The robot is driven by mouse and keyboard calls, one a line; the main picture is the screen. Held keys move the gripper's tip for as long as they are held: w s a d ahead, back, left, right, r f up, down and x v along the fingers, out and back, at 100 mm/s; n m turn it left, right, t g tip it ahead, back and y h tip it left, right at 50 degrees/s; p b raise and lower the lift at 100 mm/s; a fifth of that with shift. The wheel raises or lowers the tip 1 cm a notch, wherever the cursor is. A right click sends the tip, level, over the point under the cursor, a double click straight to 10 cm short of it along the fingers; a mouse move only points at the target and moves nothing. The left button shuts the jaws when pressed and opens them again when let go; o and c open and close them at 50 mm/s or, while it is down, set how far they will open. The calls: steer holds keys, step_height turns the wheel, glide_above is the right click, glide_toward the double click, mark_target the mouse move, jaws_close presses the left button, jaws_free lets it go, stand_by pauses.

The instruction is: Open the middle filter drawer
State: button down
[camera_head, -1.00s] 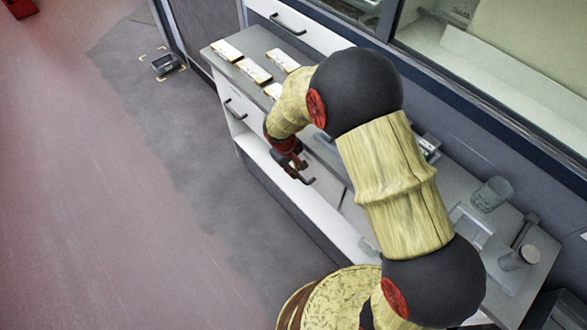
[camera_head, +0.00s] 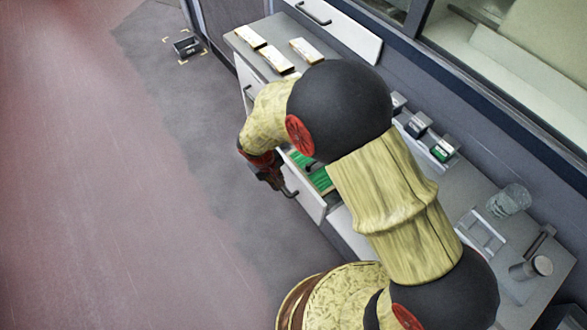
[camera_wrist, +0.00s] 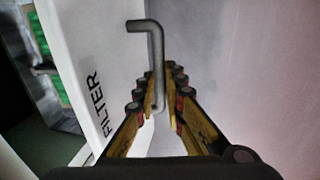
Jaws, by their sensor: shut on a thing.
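The filter drawer (camera_head: 308,203) is the middle one in the row under the counter. It stands pulled out, with green contents (camera_head: 318,178) showing inside. In the wrist view its white front (camera_wrist: 80,40) bears the word FILTER, and green pieces (camera_wrist: 45,90) show behind it at the left. My gripper (camera_head: 272,178) is in front of the drawer and shut on its grey bar handle (camera_wrist: 157,50), which runs between the two fingers. My arm hides part of the drawer in the head view.
A small dark bin (camera_head: 187,46) stands on the floor at upper left.

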steer(key=s+a, duration=0.5)
steer(key=a, duration=0.3)
steer(key=shift+s, duration=0.15)
steer(key=c, duration=1.9)
jaws_free()
steer(key=r, duration=0.4)
steer(key=s+a+r, duration=0.1)
steer(key=r, duration=0.6)
steer(key=shift+s+a+r, duration=0.15)
steer(key=shift+a+r, duration=0.25)
